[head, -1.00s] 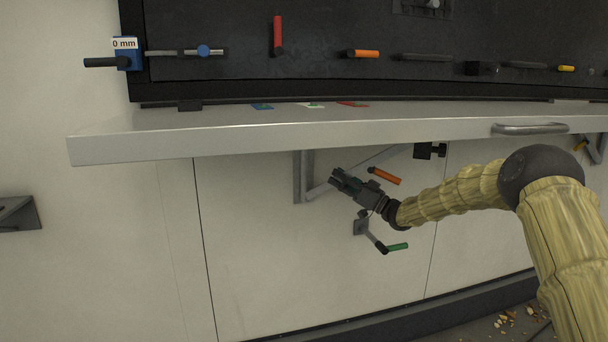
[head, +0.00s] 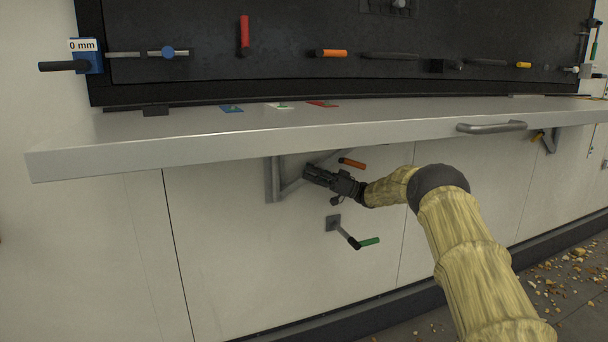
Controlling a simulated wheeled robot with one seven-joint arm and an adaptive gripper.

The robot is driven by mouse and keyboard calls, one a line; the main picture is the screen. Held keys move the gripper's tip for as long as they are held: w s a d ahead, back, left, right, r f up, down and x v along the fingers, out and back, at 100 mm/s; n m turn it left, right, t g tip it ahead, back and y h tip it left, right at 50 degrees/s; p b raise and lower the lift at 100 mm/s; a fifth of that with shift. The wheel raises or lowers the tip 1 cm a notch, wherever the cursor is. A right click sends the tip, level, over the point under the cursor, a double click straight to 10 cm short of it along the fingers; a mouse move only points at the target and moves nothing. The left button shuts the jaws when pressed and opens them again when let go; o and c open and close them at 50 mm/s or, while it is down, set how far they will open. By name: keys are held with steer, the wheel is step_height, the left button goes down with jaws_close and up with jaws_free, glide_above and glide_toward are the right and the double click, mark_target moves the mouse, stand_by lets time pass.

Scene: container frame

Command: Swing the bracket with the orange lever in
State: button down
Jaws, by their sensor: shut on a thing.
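The grey bracket (head: 271,181) is on the wall panel under the light shelf, left of centre in the head view. Its upright and a slanting strut show; its far part is hidden by the shelf and my gripper. The orange lever (head: 352,163) sticks out to the right, just under the shelf and above my gripper. My gripper (head: 307,174) points left under the shelf and is shut on the bracket's strut. The exact contact is small and dark.
The shelf (head: 230,147) juts out above my arm, with a bar handle (head: 491,127) on its front edge. A green lever (head: 368,241) sticks out below my gripper. Another orange lever (head: 331,53) is on the black panel. Crumbs (head: 567,270) lie on the floor at right.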

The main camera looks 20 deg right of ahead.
steer(key=shift+r, duration=0.1)
steer(key=c, duration=1.3)
jaws_free()
steer(key=v, duration=1.2)
